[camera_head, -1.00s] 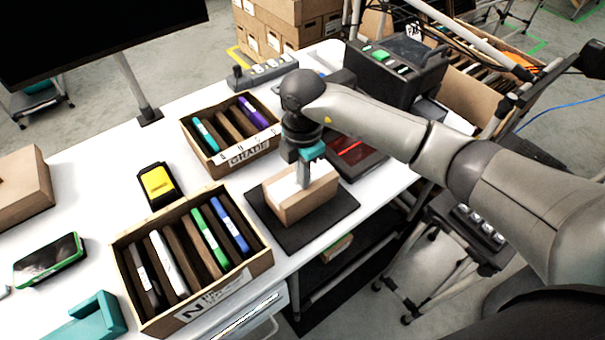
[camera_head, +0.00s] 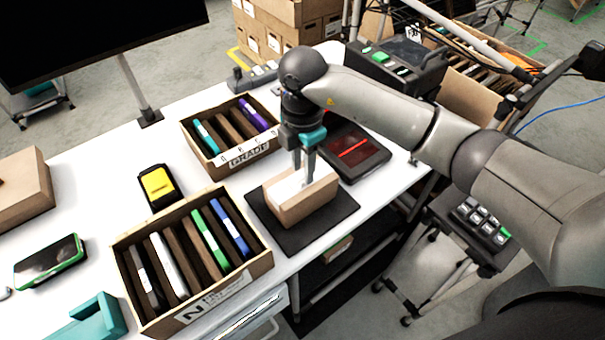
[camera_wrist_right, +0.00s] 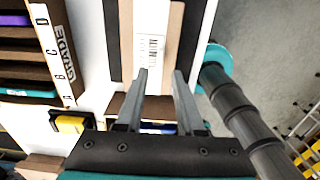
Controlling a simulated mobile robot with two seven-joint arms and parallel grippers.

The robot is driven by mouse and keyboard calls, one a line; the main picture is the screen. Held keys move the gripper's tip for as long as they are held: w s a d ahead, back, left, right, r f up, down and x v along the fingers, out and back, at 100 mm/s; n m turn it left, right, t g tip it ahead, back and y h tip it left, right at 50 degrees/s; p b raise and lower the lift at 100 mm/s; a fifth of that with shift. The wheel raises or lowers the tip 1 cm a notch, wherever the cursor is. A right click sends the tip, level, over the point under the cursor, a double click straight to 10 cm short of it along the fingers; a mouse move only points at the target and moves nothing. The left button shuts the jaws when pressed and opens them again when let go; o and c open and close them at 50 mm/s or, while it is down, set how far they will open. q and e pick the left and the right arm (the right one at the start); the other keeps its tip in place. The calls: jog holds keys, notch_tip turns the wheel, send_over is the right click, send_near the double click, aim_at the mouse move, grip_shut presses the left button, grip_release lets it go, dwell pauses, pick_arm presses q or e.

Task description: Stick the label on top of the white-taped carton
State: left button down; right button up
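The white-taped carton (camera_head: 305,205) is a small brown box on a dark mat (camera_head: 335,218) near the table's front edge. A white strip runs along its top, and it also shows in the right wrist view (camera_wrist_right: 128,50). A white label (camera_wrist_right: 152,48) with dark print lies on the top, on or along the strip; its exact edges are hard to tell. My right gripper (camera_wrist_right: 160,72) points down just over the carton. Its two fingers are apart with nothing between them. It also shows in the head view (camera_head: 303,178). My left gripper is not in view.
A file box (camera_head: 245,160) marked GRADE stands behind the carton, and a larger file box (camera_head: 200,300) stands at its left. A black device with a red line (camera_head: 355,150) lies to the right. A yellow-topped black device (camera_head: 158,186) stands at the left.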

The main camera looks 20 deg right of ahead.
notch_tip(320, 180, up, 11)
notch_tip(320, 180, up, 6)
jog(key=p, duration=0.6)
send_over(302, 183)
jog(key=shift+d+r, duration=0.1)
jog(key=shift+r, duration=0.05)
dwell(0.3)
